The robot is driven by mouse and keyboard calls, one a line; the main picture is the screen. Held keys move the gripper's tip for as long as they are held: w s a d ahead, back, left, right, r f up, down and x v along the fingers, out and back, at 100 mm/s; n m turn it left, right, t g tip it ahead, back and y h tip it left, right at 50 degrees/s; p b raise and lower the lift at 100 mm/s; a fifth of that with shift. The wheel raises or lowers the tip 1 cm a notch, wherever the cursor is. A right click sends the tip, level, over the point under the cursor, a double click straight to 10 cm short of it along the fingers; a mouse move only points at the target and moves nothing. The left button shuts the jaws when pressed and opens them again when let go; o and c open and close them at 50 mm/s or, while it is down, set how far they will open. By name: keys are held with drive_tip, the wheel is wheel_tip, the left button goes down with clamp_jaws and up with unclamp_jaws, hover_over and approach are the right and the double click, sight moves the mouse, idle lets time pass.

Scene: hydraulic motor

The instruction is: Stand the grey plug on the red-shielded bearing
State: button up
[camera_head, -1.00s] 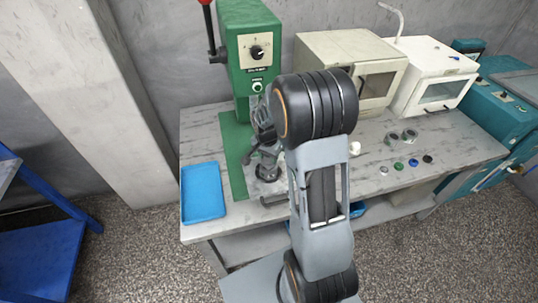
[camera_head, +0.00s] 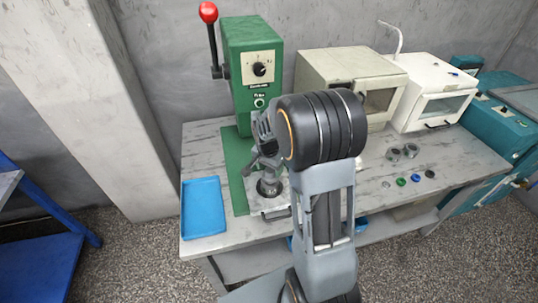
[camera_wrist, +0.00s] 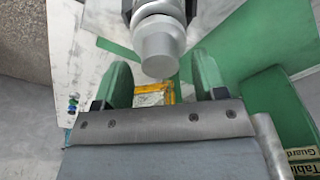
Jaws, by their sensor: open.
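My gripper (camera_wrist: 160,62) is open, its two green fingers apart in the wrist view. A light grey cylinder (camera_wrist: 160,48) with a dark collar shows at and beyond the fingertips, between them in the picture; I cannot tell if it is the grey plug or part of the press, nor whether the fingers touch it. In the head view my gripper is close in front of the green press, partly hidden by my arm. Small discs lie on the table's right part: a green one (camera_head: 401,182), a blue one (camera_head: 415,177) and a dark one (camera_head: 430,174). No disc shows clearly as red.
The green press (camera_head: 252,75) has a red-knobbed lever (camera_head: 208,13) at its left. A blue tray (camera_head: 203,207) lies at the table's left front. Two grey rings (camera_head: 393,154) (camera_head: 410,150) stand behind the discs. A yellow frame (camera_wrist: 170,92) shows below.

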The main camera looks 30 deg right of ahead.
sight(268, 172)
wheel_tip(268, 172, up, 9)
drive_tip(key=a, duration=0.1)
drive_tip(key=s+a+r+n+t, duration=0.1)
drive_tip(key=s+a+n, duration=0.3)
drive_tip(key=s, duration=0.4)
drive_tip(key=s+a+r+n+t+y, duration=0.1)
drive_tip(key=s+a+r+n+t, duration=0.1)
drive_tip(key=s+a+r+n, duration=0.2)
drive_tip(key=shift+s+n+t+b, duration=0.35)
drive_tip(key=shift+s+n, duration=1.25)
drive_tip(key=shift+s, duration=0.45)
drive_tip(key=shift+c, duration=0.2)
